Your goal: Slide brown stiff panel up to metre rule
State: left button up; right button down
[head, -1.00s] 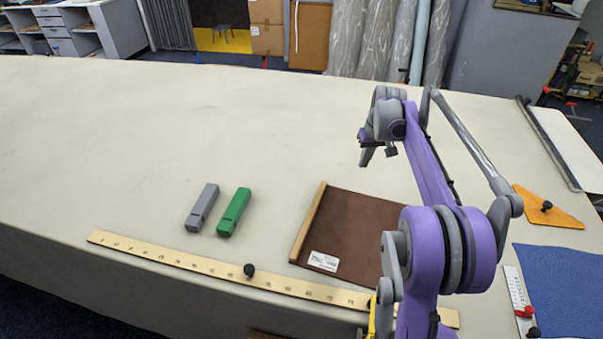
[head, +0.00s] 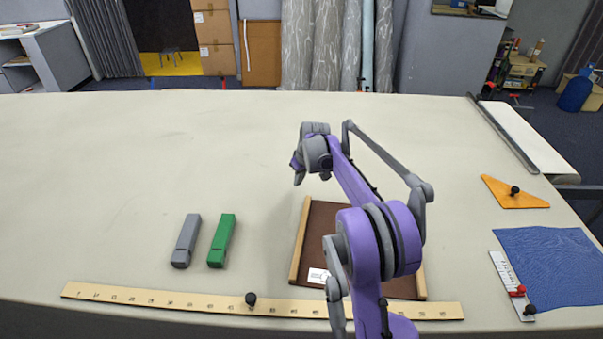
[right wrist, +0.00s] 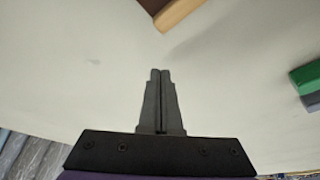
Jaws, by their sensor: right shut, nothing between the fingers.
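The brown stiff panel (head: 321,222) lies flat on the table, with a pale wooden strip (head: 300,240) along its left edge and a white label near its front left corner. My right arm hides much of its middle and right. The metre rule (head: 180,300) lies along the table's front edge; a narrow gap shows between it and the panel's front left corner. My right gripper (head: 298,178) is shut and empty, above the table by the panel's far left corner. The right wrist view shows its closed fingertips (right wrist: 160,72) and the strip's end (right wrist: 180,12) beyond them. My left gripper is out of view.
A grey block (head: 186,241) and a green block (head: 222,241) lie left of the panel. A black knob (head: 251,299) sits on the rule. An orange triangle (head: 513,193), a blue cloth (head: 553,262) and a small white rule (head: 510,283) are at right. The far table is clear.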

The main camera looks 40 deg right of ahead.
aim_at(309, 198)
jog(key=shift+x, duration=1.1)
jog(key=shift+s+f, duration=0.25)
jog(key=s, duration=0.3)
jog(key=shift+a+r, duration=0.1)
jog(key=shift+s, duration=0.15)
jog(key=shift+s+a, duration=0.1)
jog(key=shift+s, duration=1.35)
jog(key=v, duration=1)
jog(key=shift+s+r, duration=0.25)
jog(key=shift+r, duration=0.05)
